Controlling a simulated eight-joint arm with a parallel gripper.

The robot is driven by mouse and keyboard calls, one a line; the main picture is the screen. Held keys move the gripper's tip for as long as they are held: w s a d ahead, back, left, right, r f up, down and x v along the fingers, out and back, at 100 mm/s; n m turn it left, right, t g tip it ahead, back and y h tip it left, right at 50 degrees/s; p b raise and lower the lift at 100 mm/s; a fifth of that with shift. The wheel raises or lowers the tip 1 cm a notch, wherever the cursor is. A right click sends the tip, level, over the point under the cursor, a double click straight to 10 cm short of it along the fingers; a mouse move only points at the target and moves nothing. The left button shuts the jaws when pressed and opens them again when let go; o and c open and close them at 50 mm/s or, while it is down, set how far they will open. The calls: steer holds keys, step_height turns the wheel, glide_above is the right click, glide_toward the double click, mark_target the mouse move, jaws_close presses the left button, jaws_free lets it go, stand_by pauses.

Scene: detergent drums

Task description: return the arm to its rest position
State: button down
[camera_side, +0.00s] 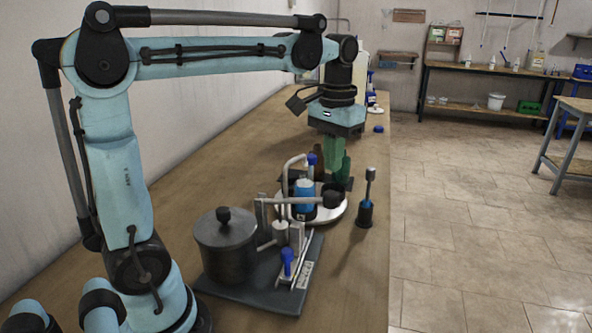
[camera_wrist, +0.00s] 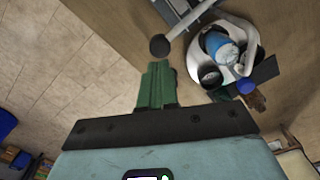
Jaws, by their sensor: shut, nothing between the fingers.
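My gripper (camera_side: 334,157) hangs downward over the wooden table (camera_side: 335,275), just behind the round white tray (camera_side: 338,213). Its green fingers are together with nothing between them. In the wrist view the green fingers of my gripper (camera_wrist: 157,70) lie side by side, pointing up the picture. My arm is raised and stretched out over the table from the left. The tray holds a blue bottle (camera_side: 304,198) and dark items. The blue bottle (camera_wrist: 221,48) also shows in the wrist view, right of the fingers.
A dark lidded pot (camera_side: 226,250) stands at the front left. A blue-capped item (camera_side: 287,262) is on the dark plate beside it. A dark-based upright tool (camera_side: 366,205) stands near the right table edge. A blue cap (camera_side: 378,129) lies farther back. Tiled floor is open to the right.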

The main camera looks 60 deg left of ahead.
steer(key=shift+r, duration=0.2)
steer(key=shift+s+d+f, duration=0.15)
steer(key=shift+s+d, duration=0.1)
steer(key=shift+s, duration=0.05)
steer(key=s+d+f+m+t, duration=0.3)
steer(key=s+d+f+t, duration=0.2)
steer(key=s+f+t, duration=0.2)
steer(key=shift+d+f, duration=0.2)
steer(key=shift+f, duration=0.25)
stand_by(1.3)
